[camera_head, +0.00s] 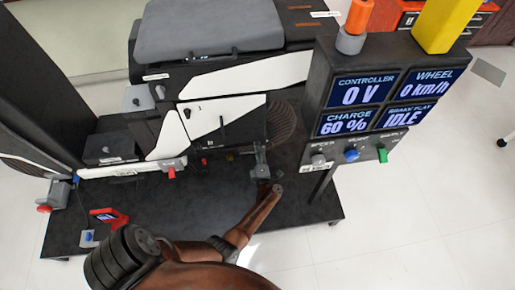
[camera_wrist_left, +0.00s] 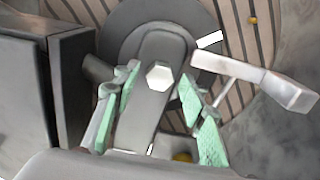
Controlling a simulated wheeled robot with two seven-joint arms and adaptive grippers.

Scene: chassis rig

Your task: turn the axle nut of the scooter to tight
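The axle nut (camera_wrist_left: 160,77) is a pale hexagon on a grey arm in front of the wheel hub in the left wrist view. My left gripper (camera_wrist_left: 160,112) is open, with green-padded fingers on either side of that grey arm. The nut lies between and slightly beyond the fingertips, with visible gaps. In the head view my left gripper (camera_head: 260,160) is by the rear wheel (camera_head: 282,124) of the scooter (camera_head: 215,118); the nut cannot be made out there. My right gripper is not in view.
A pale lever (camera_wrist_left: 265,80) sticks out right of the nut, close to the right finger. A dark box-like part (camera_wrist_left: 45,90) stands at left. The display panel (camera_head: 372,100) reads 0 V, 60 %, 0 km/h and IDLE. The platform (camera_head: 200,200) has bare room in front.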

